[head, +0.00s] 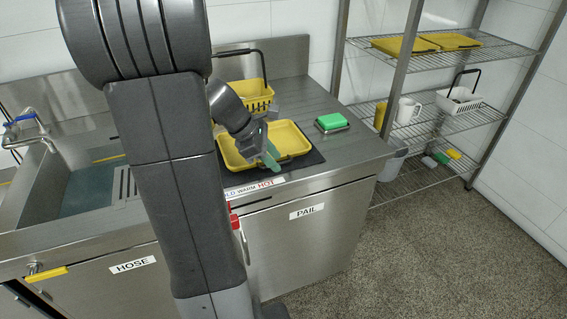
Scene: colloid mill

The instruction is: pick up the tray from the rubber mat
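The yellow tray (291,138) lies on the black rubber mat (312,157) on the steel drainboard, right of the sink. My gripper (268,141) is over the middle of the tray, and my arm comes down from the upper left. A dull green piece at the gripper's lower end covers part of the tray's near side. I cannot tell whether the fingers touch the tray or how far apart they are. My arm hides the left end of the mat.
A yellow basket with a dark handle (257,92) stands behind the tray. A green block (331,121) lies to the right on the drainboard. The sink (90,190) is at left. A wire rack (440,122) with trays and containers stands at right. The floor in front of it is clear.

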